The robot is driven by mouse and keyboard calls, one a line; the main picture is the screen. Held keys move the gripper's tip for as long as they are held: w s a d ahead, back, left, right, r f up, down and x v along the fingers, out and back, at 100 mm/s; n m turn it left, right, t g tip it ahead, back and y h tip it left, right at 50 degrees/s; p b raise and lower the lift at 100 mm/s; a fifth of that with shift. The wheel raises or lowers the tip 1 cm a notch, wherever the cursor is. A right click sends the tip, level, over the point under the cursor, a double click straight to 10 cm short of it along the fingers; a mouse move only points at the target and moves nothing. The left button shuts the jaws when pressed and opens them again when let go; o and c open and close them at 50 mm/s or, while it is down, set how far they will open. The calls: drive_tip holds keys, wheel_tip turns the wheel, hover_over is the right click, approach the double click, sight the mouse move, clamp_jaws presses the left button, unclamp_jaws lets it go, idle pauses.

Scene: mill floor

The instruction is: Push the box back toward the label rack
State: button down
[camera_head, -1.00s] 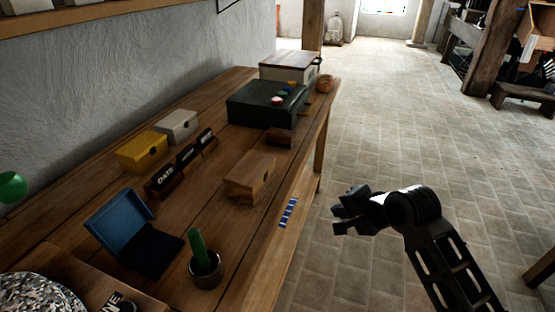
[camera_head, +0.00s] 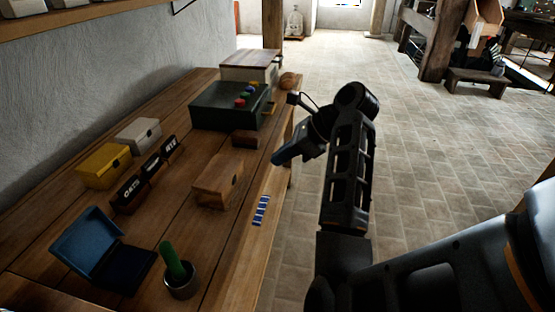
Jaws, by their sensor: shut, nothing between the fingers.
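A small wooden box (camera_head: 212,190) stands on the wooden table, near its right edge. The label rack (camera_head: 128,194), a row of dark blocks with white lettering, one reading OATS, is to the left of the box, with bare tabletop between them. My gripper (camera_head: 276,160) is shut and empty. It is in the air to the right of the box, near the table's right edge, its fingers pointing left and down toward the box. A gap shows between the fingertips and the box.
Yellow (camera_head: 103,166) and pale (camera_head: 138,134) boxes stand behind the rack. An open blue box (camera_head: 85,240) and a potted cactus (camera_head: 181,282) are nearer. A dark green case (camera_head: 225,105) and small brown block (camera_head: 245,139) lie beyond. A blue-white strip (camera_head: 260,210) is on the edge.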

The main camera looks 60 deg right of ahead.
sight(235, 176)
drive_tip(key=x, duration=0.3)
drive_tip(key=r+b+x, duration=0.1)
drive_tip(key=x, duration=0.2)
drive_tip(key=w+b+x, duration=0.1)
drive_tip(key=x, duration=0.2)
drive_tip(key=shift+w+a, duration=0.25)
drive_tip(key=shift+a, duration=0.05)
drive_tip(key=shift+w+a, duration=0.25)
drive_tip(key=shift+w, duration=0.5)
